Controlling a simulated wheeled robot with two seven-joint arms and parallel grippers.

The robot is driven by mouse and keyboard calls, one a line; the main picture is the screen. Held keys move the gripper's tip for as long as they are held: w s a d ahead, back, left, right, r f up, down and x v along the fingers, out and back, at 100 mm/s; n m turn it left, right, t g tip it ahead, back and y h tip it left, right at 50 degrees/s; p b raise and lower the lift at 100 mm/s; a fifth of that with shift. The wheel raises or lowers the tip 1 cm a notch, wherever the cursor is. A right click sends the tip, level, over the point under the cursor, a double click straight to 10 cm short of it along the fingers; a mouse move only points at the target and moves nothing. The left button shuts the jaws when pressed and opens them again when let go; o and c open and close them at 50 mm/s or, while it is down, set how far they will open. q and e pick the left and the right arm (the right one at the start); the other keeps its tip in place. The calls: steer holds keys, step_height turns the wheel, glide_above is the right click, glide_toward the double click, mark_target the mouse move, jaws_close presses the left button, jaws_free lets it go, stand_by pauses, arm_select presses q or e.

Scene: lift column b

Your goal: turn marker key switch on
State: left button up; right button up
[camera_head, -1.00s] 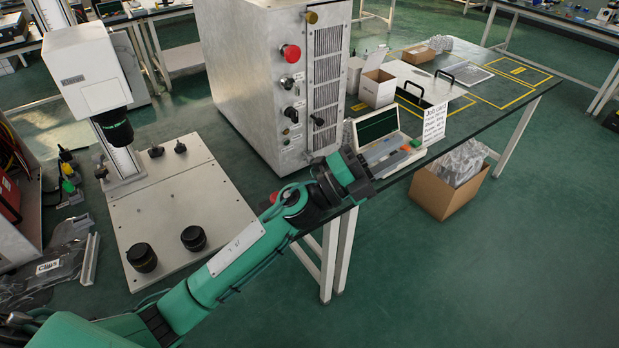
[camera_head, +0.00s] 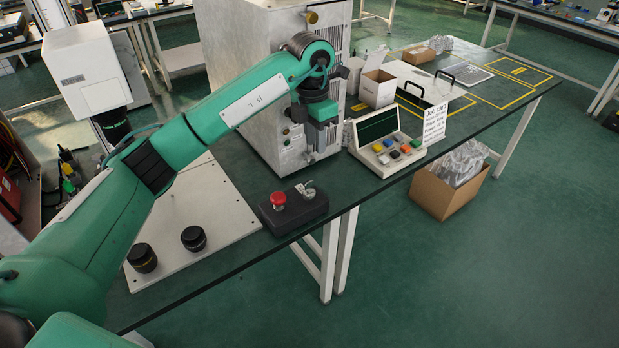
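The grey metal cabinet (camera_head: 245,90) stands on the table. Its front control panel, with a red knob and several switches in the earlier view, is now mostly hidden behind my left arm. A small black knob (camera_head: 286,131) still shows low on the panel. My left gripper (camera_head: 318,152) points down close in front of the panel's lower part; its fingers are small and unclear, and contact cannot be told. Nearer the table's edge, a black control box (camera_head: 293,212) carries a red push button (camera_head: 278,200) and a silver key switch (camera_head: 305,189) with a key. My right gripper is not in view.
A device with coloured keys (camera_head: 398,152) and a job card (camera_head: 434,123) stand right of the cabinet. A white marking head (camera_head: 92,70) stands over a pale plate with two black cylinders (camera_head: 193,238). An open carton (camera_head: 377,87) stands behind.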

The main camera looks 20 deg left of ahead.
mark_target(310, 182)
arm_select(q)
steer(key=shift+y, duration=0.3)
steer(key=f, duration=0.4)
steer(key=a+f+p, duration=0.1)
steer(key=f, duration=0.8)
steer(key=shift+w+a+p, duration=0.1)
steer(key=shift+a+p, duration=0.1)
steer(key=shift+p, duration=0.15)
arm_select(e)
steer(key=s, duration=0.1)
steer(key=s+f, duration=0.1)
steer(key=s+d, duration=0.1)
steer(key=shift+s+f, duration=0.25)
arm_select(q)
steer(key=shift+c, duration=0.5)
jaws_close()
